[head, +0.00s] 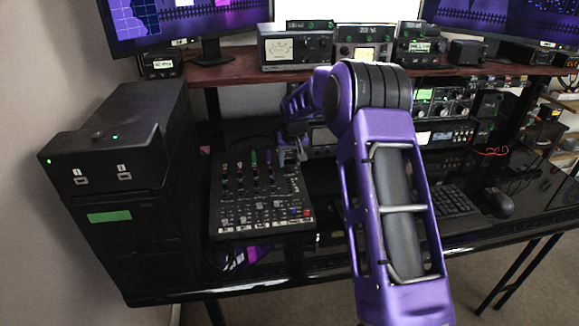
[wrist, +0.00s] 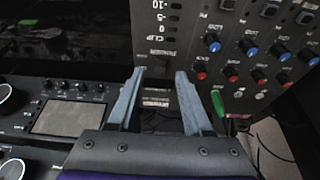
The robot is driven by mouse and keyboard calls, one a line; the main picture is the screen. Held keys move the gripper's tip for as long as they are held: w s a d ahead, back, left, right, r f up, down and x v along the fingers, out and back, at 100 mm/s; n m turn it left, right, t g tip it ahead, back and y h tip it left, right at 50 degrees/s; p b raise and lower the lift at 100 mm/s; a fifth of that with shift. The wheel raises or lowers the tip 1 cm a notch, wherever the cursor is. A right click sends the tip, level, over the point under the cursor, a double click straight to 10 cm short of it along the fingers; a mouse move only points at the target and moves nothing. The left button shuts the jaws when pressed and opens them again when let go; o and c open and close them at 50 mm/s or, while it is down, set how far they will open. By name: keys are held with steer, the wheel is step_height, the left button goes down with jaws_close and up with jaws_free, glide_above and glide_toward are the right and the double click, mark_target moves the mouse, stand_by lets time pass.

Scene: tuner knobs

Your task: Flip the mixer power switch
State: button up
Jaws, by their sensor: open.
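The mixer (head: 262,200) is a black panel with rows of small knobs, lying on the desk left of my arm in the head view. In the wrist view its panel (wrist: 200,15) fills the upper right, with blue and red knobs and a level scale. My gripper (wrist: 159,72) is open, its two grey fingers apart over the mixer's edge by a small printed label. Nothing is clearly held between them. In the head view my gripper (head: 291,155) is at the mixer's upper right corner. The power switch is too dark to make out; I cannot tell if the fingers touch the panel.
A black rack unit (head: 105,170) stands left of the mixer. A red-brown shelf (head: 235,72) with radio gear and monitors is behind. Another device with a small screen (wrist: 68,119) is at left in the wrist view. A keyboard (head: 452,200) lies to the right.

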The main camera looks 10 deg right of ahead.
mark_target(289, 169)
steer(key=shift+x, duration=1.25)
jaws_close()
